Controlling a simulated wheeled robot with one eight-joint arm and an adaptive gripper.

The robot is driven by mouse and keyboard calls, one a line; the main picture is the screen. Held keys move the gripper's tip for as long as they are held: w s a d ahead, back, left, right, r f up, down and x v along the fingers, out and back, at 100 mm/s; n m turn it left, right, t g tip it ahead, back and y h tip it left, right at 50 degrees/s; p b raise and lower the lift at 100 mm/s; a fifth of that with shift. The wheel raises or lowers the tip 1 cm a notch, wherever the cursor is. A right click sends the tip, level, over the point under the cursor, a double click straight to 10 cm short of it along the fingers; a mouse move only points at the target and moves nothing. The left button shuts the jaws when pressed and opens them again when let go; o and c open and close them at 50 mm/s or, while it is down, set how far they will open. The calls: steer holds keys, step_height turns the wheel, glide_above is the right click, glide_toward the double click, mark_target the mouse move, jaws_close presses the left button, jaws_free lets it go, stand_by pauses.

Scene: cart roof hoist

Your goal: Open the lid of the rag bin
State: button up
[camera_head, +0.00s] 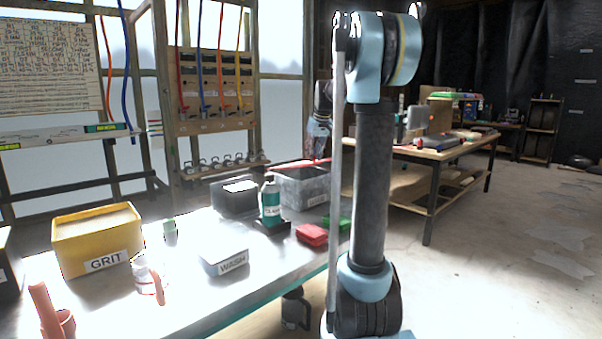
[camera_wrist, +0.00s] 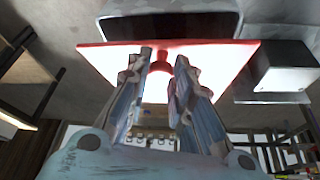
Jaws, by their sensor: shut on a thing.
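The rag bin looks to be the grey bin (camera_head: 302,192) at the far end of the bench in the head view. Its red lid (camera_head: 303,163) shows almost edge-on at the bin's top; whether it touches the rim is unclear. In the head view my gripper (camera_head: 318,148) is above the lid, partly blurred against the background.
A dark box (camera_head: 233,196), a teal bottle (camera_head: 270,200) and red (camera_head: 311,235) and green blocks stand near the bin. A yellow GRIT box (camera_head: 97,238) and a WASH box (camera_head: 223,260) stand nearer. Open floor lies to the right.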

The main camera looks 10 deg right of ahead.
steer(key=shift+r, duration=0.1)
steer(key=shift+o, duration=0.2)
steer(key=shift+w+a+r, duration=0.3)
steer(key=shift+w+r, duration=0.05)
steer(key=shift+r, duration=0.4)
steer(key=shift+w+a+r, duration=0.25)
steer(key=shift+w+r, duration=0.05)
steer(key=shift+r, duration=0.4)
steer(key=shift+w+a+r, duration=0.3)
steer(key=shift+w+r, duration=0.05)
steer(key=shift+r, duration=0.5)
steer(key=shift+w+a+r, duration=0.2)
steer(key=shift+w+r, duration=0.1)
steer(key=shift+r, duration=0.05)
steer(key=shift+o, duration=0.6)
steer(key=shift+w+a+r, duration=0.45)
steer(key=shift+w+r, duration=0.15)
steer(key=shift+r, duration=0.15)
steer(key=shift+w+a+r, duration=0.45)
steer(key=shift+w+r, duration=0.15)
steer(key=shift+r, duration=0.15)
steer(key=shift+o, duration=0.4)
steer(key=shift+w+a+r, duration=0.7)
steer(key=shift+w, duration=0.25)
steer(key=shift+w+a+r, duration=0.65)
steer(key=shift+w, duration=0.25)
